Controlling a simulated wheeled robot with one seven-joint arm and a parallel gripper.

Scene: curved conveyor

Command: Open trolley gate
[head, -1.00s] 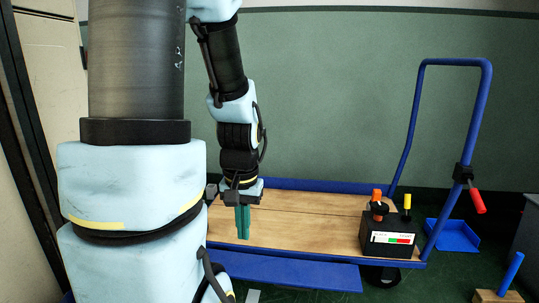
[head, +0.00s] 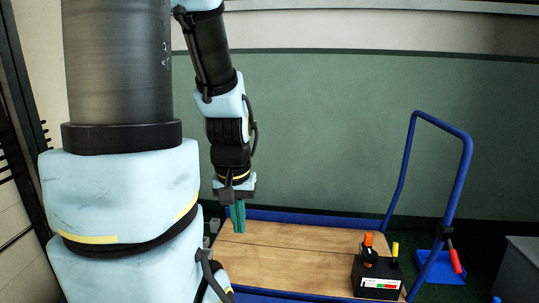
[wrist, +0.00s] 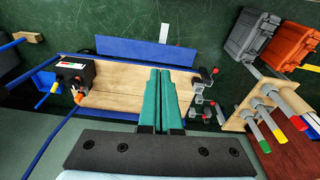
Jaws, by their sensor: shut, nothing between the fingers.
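The trolley has a wooden deck (head: 290,265) with blue edges and a tall blue handle frame (head: 460,180) at its right end. A flat blue panel (wrist: 145,50) lies outward along one long side in the wrist view. I cannot tell for sure that it is the gate. My gripper (head: 238,231) has teal fingers pressed together, with nothing between them. It points down over the deck's far left part in the head view. In the wrist view the fingers (wrist: 160,72) hide part of the deck. Small red and black fittings (wrist: 207,78) sit at the deck's right end there.
A black control box (head: 378,278) with orange and yellow knobs stands on the deck by the handle frame. The wrist view shows grey (wrist: 252,38) and orange (wrist: 290,48) crates and a wooden stand (wrist: 250,112) at right.

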